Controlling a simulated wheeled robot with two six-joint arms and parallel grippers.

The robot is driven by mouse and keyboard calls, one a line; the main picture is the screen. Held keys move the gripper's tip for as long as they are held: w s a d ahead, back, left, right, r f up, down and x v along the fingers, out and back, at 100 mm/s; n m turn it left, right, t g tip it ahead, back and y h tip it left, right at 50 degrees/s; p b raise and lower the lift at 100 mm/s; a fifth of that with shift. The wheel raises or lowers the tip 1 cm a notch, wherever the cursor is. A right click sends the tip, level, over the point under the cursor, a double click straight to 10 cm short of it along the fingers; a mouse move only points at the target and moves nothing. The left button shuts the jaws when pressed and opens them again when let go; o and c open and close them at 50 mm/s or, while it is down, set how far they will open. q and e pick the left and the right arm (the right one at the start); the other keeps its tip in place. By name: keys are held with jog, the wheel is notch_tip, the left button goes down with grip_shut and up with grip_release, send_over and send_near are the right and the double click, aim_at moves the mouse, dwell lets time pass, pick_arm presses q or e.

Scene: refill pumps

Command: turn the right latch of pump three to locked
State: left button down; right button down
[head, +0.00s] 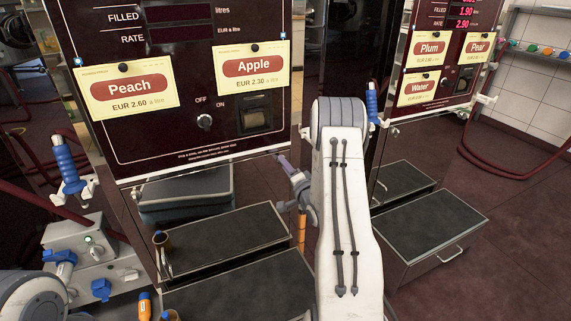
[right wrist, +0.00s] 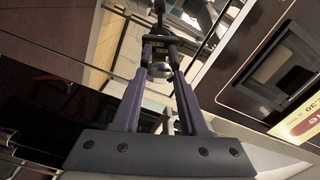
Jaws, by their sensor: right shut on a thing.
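The pump with the Peach and Apple cards (head: 190,100) stands in the middle left of the head view. Whether the latch is turned cannot be seen. No pump number is readable. My left gripper is not in view.
A second pump with Plum, Pear and Water cards (head: 430,60) stands to the right. Dark-topped steps (head: 215,235) stick out below the first pump. A grey box with blue valves (head: 80,245) and a blue-handled nozzle (head: 68,165) are at the left. Floor at the right is clear.

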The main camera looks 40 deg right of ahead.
jog(key=shift+m+p, duration=0.65)
jog(key=shift+m, duration=1.35)
jog(key=shift+c, duration=2.2)
grip_release()
jog(key=shift+s, duration=0.1)
jog(key=v, duration=1)
jog(key=shift+s+p, duration=0.15)
jog(key=shift+p, duration=0.15)
jog(key=shift+a, duration=0.2)
